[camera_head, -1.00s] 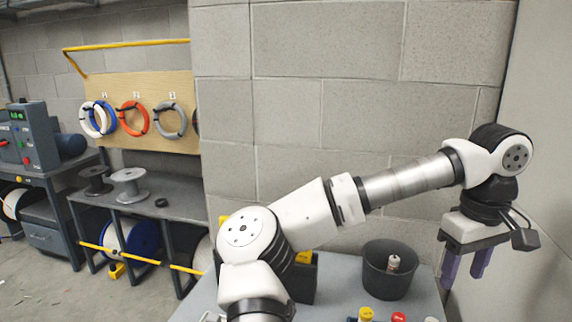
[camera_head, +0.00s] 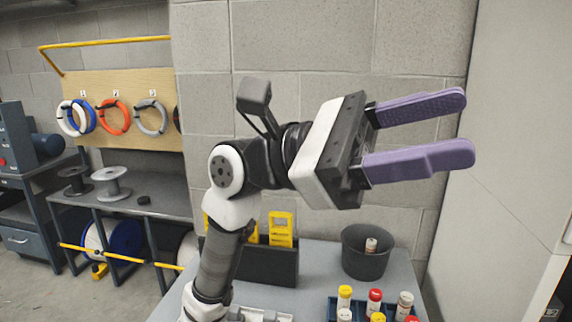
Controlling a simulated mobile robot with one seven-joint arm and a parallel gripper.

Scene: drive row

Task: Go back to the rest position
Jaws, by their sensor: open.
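My gripper (camera_head: 418,132) is raised above the grey table (camera_head: 318,268), in front of the block wall. Its two purple fingers point to the right and stand apart, with nothing between them. My arm comes up from the lower left and bends at the wrist. No object is held, and the fingers touch nothing.
A shelf with spools (camera_head: 112,188) is at left. A pale panel (camera_head: 525,130) stands close at right.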

